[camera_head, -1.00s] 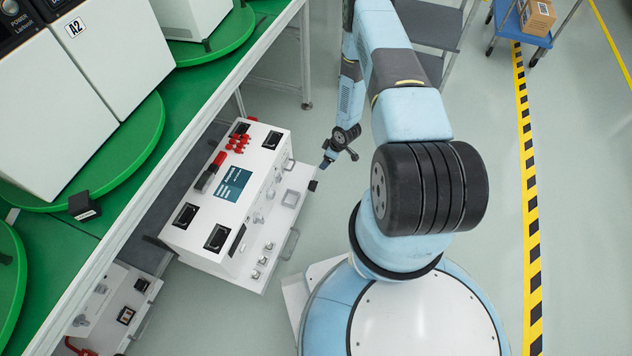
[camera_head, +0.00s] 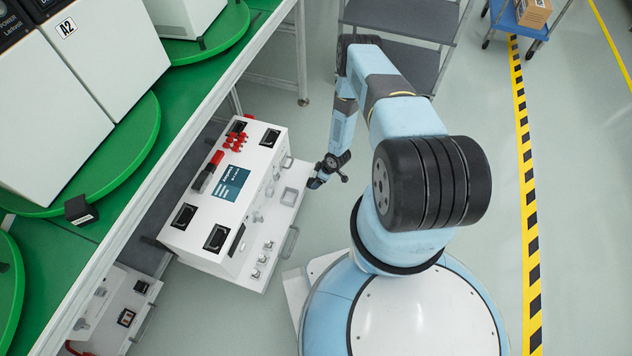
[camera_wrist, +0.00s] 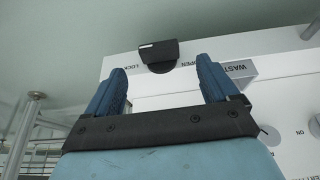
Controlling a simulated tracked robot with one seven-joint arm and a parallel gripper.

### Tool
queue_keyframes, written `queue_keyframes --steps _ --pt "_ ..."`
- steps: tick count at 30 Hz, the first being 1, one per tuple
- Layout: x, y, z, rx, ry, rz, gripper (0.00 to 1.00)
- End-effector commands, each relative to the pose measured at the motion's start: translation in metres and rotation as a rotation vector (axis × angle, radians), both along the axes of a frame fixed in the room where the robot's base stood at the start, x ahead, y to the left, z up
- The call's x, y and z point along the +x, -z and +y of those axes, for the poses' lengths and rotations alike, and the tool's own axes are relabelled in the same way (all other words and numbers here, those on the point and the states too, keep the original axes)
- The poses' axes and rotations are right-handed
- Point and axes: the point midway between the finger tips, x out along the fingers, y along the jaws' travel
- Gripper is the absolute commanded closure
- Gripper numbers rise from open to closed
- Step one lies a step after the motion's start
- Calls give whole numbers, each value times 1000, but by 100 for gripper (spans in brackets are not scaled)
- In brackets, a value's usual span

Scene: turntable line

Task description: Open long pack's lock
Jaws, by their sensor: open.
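A long white pack (camera_head: 210,215) with a screen, red parts and black-framed recesses on top sits on a white base beside the green bench. In the wrist view, a black lock knob (camera_wrist: 158,56) stands near the corner of a white panel marked LOCK. My gripper (camera_wrist: 160,66) is open, with its two blue fingers apart and the knob just beyond and between the tips, with no visible contact. In the head view my gripper (camera_head: 315,183) is at the right edge of the pack's base and hides the knob.
The green bench (camera_head: 190,88) with round green plates and white machines runs along the left. Another white unit (camera_head: 122,300) sits low at the lower left. A grey shelf cart (camera_head: 400,22) stands behind my arm. Open floor lies to the right.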

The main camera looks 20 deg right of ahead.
Motion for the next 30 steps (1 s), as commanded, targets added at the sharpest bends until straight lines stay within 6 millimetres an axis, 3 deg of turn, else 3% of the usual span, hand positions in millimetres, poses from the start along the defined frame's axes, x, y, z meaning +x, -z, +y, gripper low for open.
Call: queue_keyframes --steps 9,23,30 --pt "9 39 13 1 0 1 13" --pt "12 49 16 0 0 0 13" --pt "12 49 16 0 1 0 33"
